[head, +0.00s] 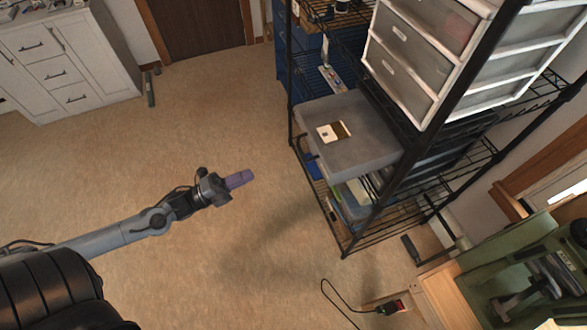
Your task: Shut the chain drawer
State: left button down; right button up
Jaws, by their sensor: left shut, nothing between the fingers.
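Which unit is the chain drawer cannot be told for sure; no chain shows. My left gripper (243,179) has purplish fingers, shut and empty. In the picture it is left of and below the grey unit, apart from it, pointing right. My right gripper is not in view.
White-framed plastic drawers (411,62) stand in the rack above. The rack's black posts and wire shelves (345,238) are close by. A black cable (338,306) lies at the bottom. White cabinets (62,62) stand far left. The floor between is clear.

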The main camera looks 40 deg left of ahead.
pick_arm(q)
jog(key=p+x, duration=0.1)
jog(key=x, duration=1.2)
jog(key=shift+w+d+f, duration=0.25)
jog(key=shift+w+d, duration=0.05)
